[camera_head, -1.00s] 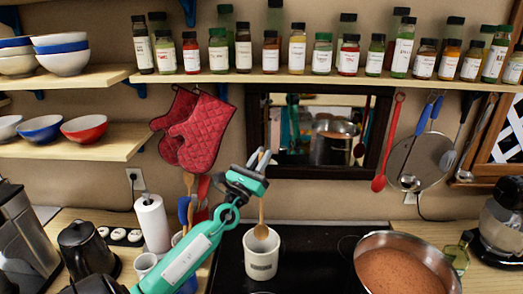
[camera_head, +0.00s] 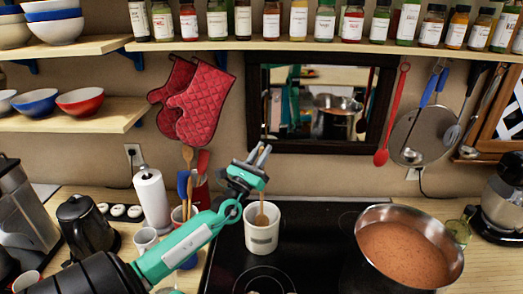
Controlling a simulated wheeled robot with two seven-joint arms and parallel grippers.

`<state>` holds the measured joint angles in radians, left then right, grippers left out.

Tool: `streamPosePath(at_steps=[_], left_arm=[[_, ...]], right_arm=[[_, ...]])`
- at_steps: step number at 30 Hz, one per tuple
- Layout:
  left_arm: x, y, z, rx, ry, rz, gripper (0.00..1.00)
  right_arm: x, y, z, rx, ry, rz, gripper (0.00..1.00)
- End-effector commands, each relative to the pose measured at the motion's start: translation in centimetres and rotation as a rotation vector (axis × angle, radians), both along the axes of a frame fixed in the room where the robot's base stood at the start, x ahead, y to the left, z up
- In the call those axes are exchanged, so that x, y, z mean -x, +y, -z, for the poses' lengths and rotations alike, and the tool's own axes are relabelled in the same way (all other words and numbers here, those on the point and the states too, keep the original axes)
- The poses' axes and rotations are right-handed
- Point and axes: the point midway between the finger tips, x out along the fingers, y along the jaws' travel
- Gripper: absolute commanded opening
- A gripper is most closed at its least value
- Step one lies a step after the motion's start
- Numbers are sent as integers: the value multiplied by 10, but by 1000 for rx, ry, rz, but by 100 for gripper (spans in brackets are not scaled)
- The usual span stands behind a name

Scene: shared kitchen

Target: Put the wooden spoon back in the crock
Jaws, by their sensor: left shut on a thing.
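My left gripper (camera_head: 257,168) is shut on the wooden spoon (camera_head: 262,208), near the spoon's upper part. The spoon hangs nearly upright, head down. Its head shows in the mouth of the white crock (camera_head: 263,240), against the inner wall; I cannot tell whether it touches the crock. The crock has a grey label and stands upright on the black cooktop. The gripper is above the crock's rim. The spoon's grip point is partly hidden by the fingers. My right gripper is not in view.
A large pot of reddish-brown food (camera_head: 405,255) stands right of the crock. Left are a paper towel roll (camera_head: 152,200), a dark kettle (camera_head: 85,225) and a container of utensils (camera_head: 200,190). The front of the cooktop (camera_head: 310,265) is clear.

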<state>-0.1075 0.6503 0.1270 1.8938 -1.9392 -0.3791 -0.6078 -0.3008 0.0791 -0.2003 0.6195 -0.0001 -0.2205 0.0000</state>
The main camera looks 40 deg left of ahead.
Motion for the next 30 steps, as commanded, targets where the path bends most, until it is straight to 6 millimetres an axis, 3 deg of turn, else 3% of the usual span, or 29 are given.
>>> streamPosePath(at_steps=[15,30], left_arm=[[0,0,41,1,1,1,0],[0,0,48,-1,0,1,0]], right_arm=[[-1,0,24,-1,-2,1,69],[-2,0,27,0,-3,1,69]])
